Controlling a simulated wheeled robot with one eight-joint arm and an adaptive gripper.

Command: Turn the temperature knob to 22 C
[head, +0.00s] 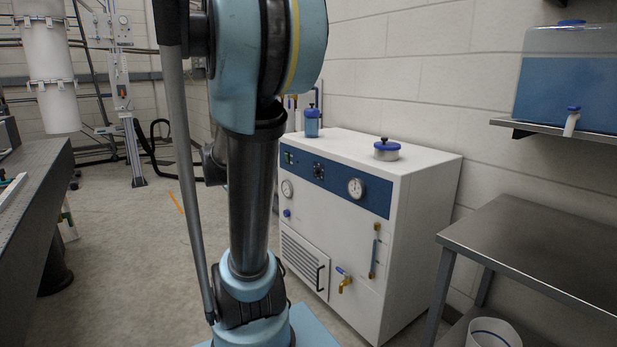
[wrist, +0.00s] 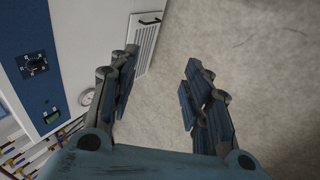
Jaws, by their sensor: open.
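The temperature knob (head: 319,171) is a small black dial on the blue front panel of a white cabinet in the head view. In the wrist view the black knob (wrist: 32,64) is on the blue panel at the upper left. A small green display (head: 289,158) is left of the knob; it also shows in the wrist view (wrist: 52,117). I cannot read the setting. My gripper (wrist: 155,85) is open and empty, with the floor between its fingers. It is to the side of the panel, apart from the knob. My arm hides it in the head view.
The white cabinet (head: 420,215) has two round gauges, a vent grille (head: 304,261) and a brass tap (head: 345,284) low on its front. A metal table (head: 540,240) stands at right, a dark bench (head: 50,195) at left. Open floor (head: 130,270) lies between bench and cabinet.

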